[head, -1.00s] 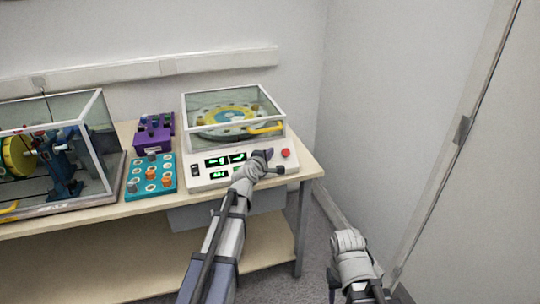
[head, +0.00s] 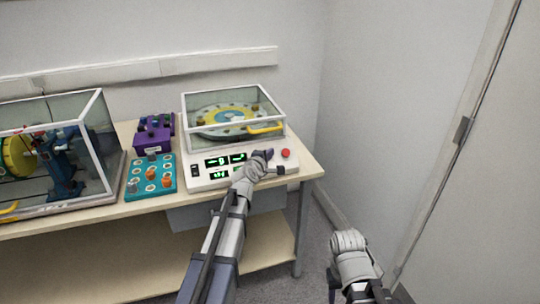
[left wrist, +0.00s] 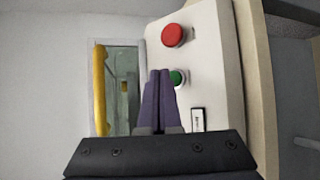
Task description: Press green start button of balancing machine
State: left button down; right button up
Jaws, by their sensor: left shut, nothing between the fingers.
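The balancing machine (head: 200,182) stands on the bench, with a white control panel below a clear-lidded case over a round disc (head: 225,118). The green start button (left wrist: 178,76) shows in the left wrist view, partly covered by my fingers. My left gripper (head: 268,154) is over the right part of the panel and hides the green button in the head view. Its purple fingers (left wrist: 160,74) are shut and empty, with the tips beside the button; I cannot tell whether they touch it. My right arm is at the lower right; its fingers do not show.
A red button (head: 286,153) sits right of my left gripper and also shows in the left wrist view (left wrist: 173,35). A teal block with knobs (head: 136,186), a purple box (head: 152,140) and a glass-cased machine (head: 105,165) stand to the left. A wall closes the right side.

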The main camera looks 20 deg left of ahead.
dwell(0.6)
pick_arm(q)
jog(key=shift+w+a+f+b, duration=0.15)
jog(key=shift+w+f+b, duration=0.1)
jog(key=shift+f+b, duration=0.05)
